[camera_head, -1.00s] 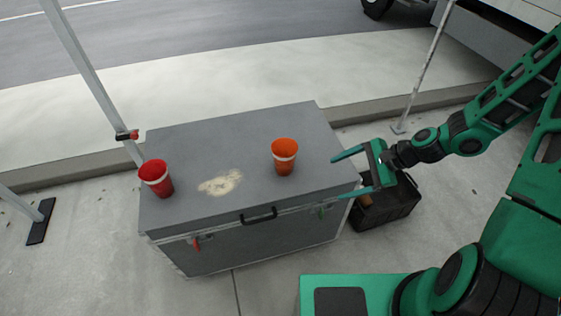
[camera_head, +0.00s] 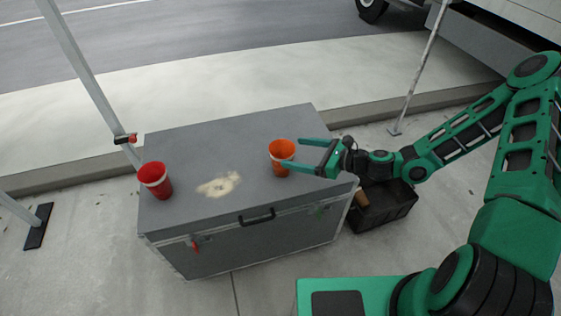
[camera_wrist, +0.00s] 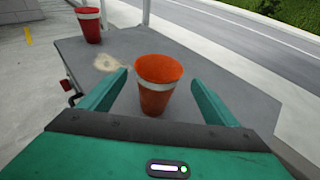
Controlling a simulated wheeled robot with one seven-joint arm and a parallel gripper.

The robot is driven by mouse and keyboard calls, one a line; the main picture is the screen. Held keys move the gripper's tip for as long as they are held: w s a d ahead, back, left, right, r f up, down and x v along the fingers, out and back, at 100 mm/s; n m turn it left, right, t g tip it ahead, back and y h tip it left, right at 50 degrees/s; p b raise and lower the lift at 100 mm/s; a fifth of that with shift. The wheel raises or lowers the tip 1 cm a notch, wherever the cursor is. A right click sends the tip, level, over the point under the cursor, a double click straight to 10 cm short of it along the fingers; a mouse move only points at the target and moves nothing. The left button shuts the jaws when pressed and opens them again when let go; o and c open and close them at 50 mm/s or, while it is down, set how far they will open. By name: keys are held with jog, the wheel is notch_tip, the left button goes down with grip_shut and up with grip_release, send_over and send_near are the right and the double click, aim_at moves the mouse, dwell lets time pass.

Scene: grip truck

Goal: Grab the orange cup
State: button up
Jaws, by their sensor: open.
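The orange cup (camera_head: 281,156) with a pale band stands upright on the right part of the grey case lid. My gripper (camera_head: 290,153) is open at the cup's right side, its two green fingers pointing left towards it. In the wrist view the orange cup (camera_wrist: 156,88) stands ahead, between the lines of the two open fingers (camera_wrist: 157,92). The near finger overlaps the cup's lower edge in the head view; I cannot tell whether they touch.
A red cup (camera_head: 156,180) with a white band stands at the case's left edge. The grey case (camera_head: 220,150) has a pale stain on its lid. A black crate (camera_head: 385,207) sits on the ground to the right. Metal poles (camera_head: 85,75) rise behind the case.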

aim_at(273, 150)
jog(key=shift+x, duration=3.25)
jog(key=shift+s+f, duration=0.1)
jog(key=shift+c, duration=0.6)
jog(key=c, duration=0.9)
